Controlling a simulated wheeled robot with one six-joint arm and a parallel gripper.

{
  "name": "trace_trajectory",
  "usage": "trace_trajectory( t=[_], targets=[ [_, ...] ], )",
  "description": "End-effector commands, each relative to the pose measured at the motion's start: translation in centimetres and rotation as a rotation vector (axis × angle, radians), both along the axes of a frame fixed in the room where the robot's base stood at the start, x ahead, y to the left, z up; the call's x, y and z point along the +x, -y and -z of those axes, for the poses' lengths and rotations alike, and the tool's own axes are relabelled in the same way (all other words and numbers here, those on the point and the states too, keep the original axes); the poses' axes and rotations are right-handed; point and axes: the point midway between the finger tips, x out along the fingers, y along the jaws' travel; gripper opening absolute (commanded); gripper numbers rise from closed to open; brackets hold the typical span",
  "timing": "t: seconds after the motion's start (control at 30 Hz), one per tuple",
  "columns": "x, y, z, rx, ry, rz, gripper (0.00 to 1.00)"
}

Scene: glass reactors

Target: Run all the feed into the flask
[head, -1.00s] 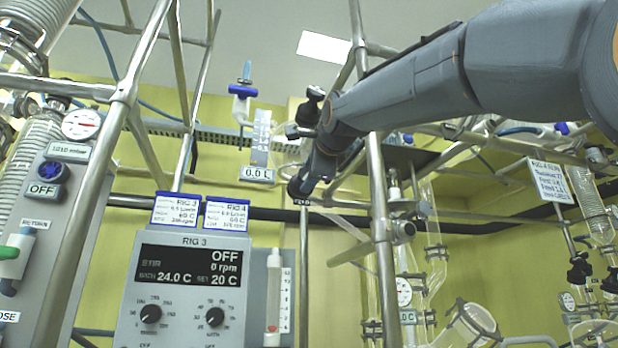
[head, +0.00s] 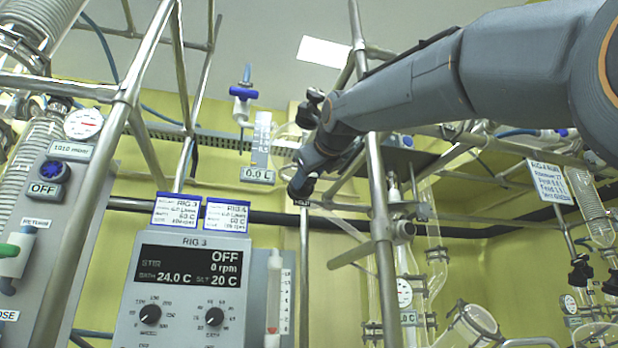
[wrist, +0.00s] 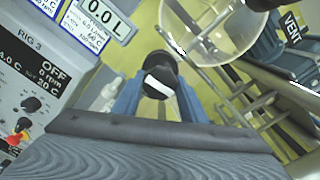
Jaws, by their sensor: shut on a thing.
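My gripper (wrist: 158,92) is shut on a black round knob (wrist: 161,76) with a white stripe, seen end-on in the wrist view. In the head view my gripper (head: 300,188) is at the end of my arm, beside a vertical steel post, and hides the knob. A clear glass vessel (wrist: 205,45) stands just beyond the knob in the wrist view. Next to a graduated scale (head: 261,140), a readout (head: 258,174) shows 0.0 L; it also shows in the wrist view (wrist: 107,16). I cannot tell the liquid level in the glass.
The RIG 3 controller (head: 182,290) reads OFF, 0 rpm, 24.0 C and set 20 C. Two rig cards (head: 201,212) stand on it. A blue-handled tap (head: 243,92) is above the scale. Steel frame posts (head: 380,235) and glassware (head: 470,325) crowd the right. A VENT label (wrist: 291,27) is at upper right.

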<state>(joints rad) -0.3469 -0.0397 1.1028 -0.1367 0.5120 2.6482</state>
Motion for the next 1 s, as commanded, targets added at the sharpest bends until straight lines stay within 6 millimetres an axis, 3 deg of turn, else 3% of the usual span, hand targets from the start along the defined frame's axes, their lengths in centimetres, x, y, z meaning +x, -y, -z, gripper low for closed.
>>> trace_trajectory(
  t=[0.73, 0.77, 0.8, 0.87, 1.0],
  targets=[
    [0.01, -0.06, 0.04, 0.086, -0.025, -0.001, 0.16],
    [0.01, -0.06, 0.04, 0.086, -0.025, -0.001, 0.4],
    [0.01, -0.06, 0.04, 0.086, -0.025, -0.001, 0.47],
    [0.01, -0.05, 0.03, 0.086, -0.025, -0.001, 0.57],
    [0.0, -0.03, 0.02, 0.086, -0.025, 0.0, 0.57]
  ],
)
